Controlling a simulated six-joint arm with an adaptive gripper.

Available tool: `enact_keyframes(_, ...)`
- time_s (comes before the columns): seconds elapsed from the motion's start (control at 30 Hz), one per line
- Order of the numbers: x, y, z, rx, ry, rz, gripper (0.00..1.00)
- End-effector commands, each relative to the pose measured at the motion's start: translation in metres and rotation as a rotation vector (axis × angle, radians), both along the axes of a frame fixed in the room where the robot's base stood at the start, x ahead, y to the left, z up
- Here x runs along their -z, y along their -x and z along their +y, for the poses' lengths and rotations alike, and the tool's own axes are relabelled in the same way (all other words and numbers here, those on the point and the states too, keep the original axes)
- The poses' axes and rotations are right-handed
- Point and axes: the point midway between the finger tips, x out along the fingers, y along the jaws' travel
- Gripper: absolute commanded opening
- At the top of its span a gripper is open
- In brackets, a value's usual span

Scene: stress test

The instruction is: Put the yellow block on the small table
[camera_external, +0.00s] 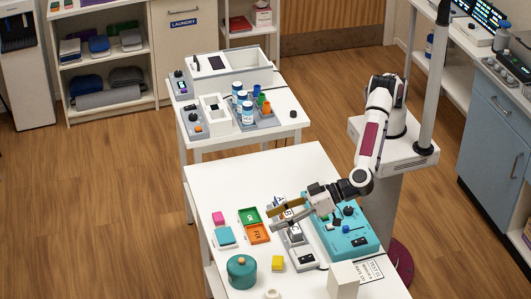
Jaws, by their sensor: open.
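The yellow block (277,263) is a small block lying on the front white table (300,165), right of a teal lidded pot. My gripper (271,219) is open, with its two fingers pointing left over a grey device with lettered parts. It is above and behind the yellow block in the picture, apart from it. Nothing shows between the fingers. A second, smaller white table (215,146) stands behind the front one; I cannot tell for certain which is the small table.
A green OK tray (249,215), an orange FIX tray (257,234), a pink block (218,218) and a teal block (225,236) lie left of my gripper. The teal pot (241,272) and a white box (343,281) stand near the front. Bottles (247,113) and bins crowd the rear table.

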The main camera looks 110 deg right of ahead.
Motion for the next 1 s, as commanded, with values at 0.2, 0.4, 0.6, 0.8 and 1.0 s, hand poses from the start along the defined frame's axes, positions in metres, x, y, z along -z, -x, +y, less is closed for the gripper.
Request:
enact_keyframes(0.2, -0.071, -0.03, -0.026, -0.088, -0.064, -0.068, 0.51)
enact_keyframes(0.4, -0.125, -0.042, -0.053, -0.176, -0.104, -0.11, 0.51)
enact_keyframes(0.6, -0.172, -0.043, -0.082, -0.261, -0.129, -0.134, 0.51)
enact_keyframes(0.8, -0.209, -0.033, -0.115, -0.342, -0.137, -0.139, 0.51)
enact_keyframes(1.0, -0.234, -0.013, -0.15, -0.417, -0.13, -0.121, 0.51)
